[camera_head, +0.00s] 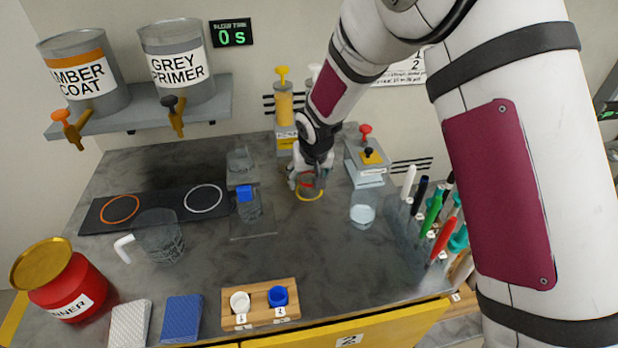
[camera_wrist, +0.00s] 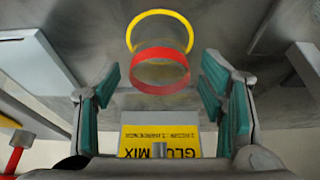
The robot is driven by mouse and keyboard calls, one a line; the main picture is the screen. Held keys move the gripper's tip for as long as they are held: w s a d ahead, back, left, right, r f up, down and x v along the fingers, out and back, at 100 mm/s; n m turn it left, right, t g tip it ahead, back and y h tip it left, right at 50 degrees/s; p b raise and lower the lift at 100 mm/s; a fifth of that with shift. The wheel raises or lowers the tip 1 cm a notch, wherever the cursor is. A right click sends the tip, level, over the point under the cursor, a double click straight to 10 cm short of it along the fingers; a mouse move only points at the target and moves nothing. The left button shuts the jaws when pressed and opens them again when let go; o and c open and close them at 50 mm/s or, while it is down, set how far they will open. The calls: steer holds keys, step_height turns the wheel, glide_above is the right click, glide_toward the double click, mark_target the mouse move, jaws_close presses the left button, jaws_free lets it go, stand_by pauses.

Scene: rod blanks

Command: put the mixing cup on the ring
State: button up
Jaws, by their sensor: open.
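A small clear cup with a red rim band (camera_head: 307,184), which I take as the mixing cup, is at the yellow ring (camera_head: 309,197) on the grey worktop. In the wrist view the red band (camera_wrist: 160,52) overlaps the near side of the yellow ring (camera_wrist: 160,12); I cannot tell whether the cup's base is fully inside the ring. My gripper (camera_head: 306,178) is open around the cup. Its green-padded fingers stand left and right of it in the wrist view with gaps showing. The cup's body is mostly hidden in the head view.
A yellow-labelled GLUE MIX dispenser (camera_wrist: 160,140) is close by. A grey dispenser with a red knob (camera_head: 366,170) stands right of my gripper, with a clear cup (camera_head: 362,212) in front. A jug (camera_head: 160,238), a black ringed mat (camera_head: 160,207) and a blue-topped piece (camera_head: 245,193) are left.

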steer(key=v, duration=1.1)
steer(key=shift+p, duration=0.3)
steer(key=shift+r, duration=0.1)
steer(key=s+d+r+m+h, duration=0.1)
steer(key=s+d+r+m, duration=0.1)
steer(key=s+d+r, duration=1.25)
steer(key=s+d, duration=0.4)
steer(key=s, duration=0.5)
steer(key=s+d+m+g, duration=0.1)
steer(key=s+d, duration=0.4)
steer(key=s, duration=0.5)
steer(key=shift+f, duration=0.25)
steer(key=shift+s, duration=0.1)
